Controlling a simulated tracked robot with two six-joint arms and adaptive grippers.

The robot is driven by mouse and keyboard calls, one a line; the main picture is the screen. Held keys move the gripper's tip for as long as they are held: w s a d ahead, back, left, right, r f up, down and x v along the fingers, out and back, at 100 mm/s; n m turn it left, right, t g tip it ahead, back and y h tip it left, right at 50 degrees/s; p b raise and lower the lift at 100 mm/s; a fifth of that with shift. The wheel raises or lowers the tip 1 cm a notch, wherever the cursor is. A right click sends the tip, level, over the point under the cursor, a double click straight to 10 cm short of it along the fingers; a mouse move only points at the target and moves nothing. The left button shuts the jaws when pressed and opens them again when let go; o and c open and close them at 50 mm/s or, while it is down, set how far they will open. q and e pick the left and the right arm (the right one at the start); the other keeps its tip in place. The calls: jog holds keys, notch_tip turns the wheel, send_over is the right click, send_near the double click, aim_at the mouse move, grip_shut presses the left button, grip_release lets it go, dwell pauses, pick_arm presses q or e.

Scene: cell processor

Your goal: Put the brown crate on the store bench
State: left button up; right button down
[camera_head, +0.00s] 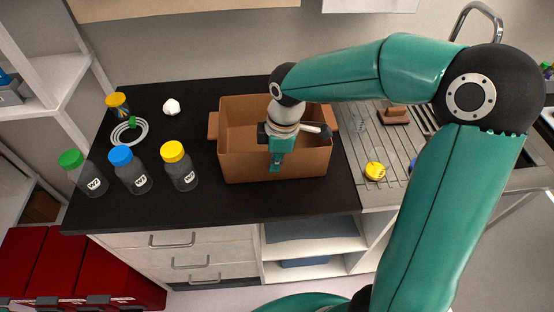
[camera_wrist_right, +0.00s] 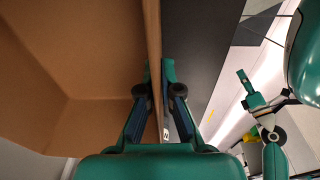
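The brown crate (camera_head: 240,165) stands upright on the black worktop, close to the metal drainer; its inside looks empty where I can see it. My right gripper (camera_head: 276,163) reaches down at the crate's front wall. In the right wrist view, the gripper (camera_wrist_right: 155,90) has one finger inside and one outside the crate wall (camera_wrist_right: 152,35), both close against it, and looks shut on it. My left gripper (camera_wrist_right: 246,90) shows small at the right of the wrist view; its opening is unclear. I cannot tell which surface is the store bench.
Bottles with green (camera_head: 71,158), blue (camera_head: 121,155) and yellow (camera_head: 172,151) caps stand left of the crate. A white ring (camera_head: 129,131) and a crumpled white piece (camera_head: 171,107) lie behind them. The drainer (camera_head: 352,155) holds a yellow-topped item (camera_head: 375,171). Red boxes (camera_head: 75,265) stand lower left.

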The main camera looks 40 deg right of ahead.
jog(key=shift+f, duration=0.2)
jog(key=c, duration=1.3)
grip_release()
jog(key=r, duration=0.8)
jog(key=s+d+r, duration=0.1)
jog(key=r, duration=0.3)
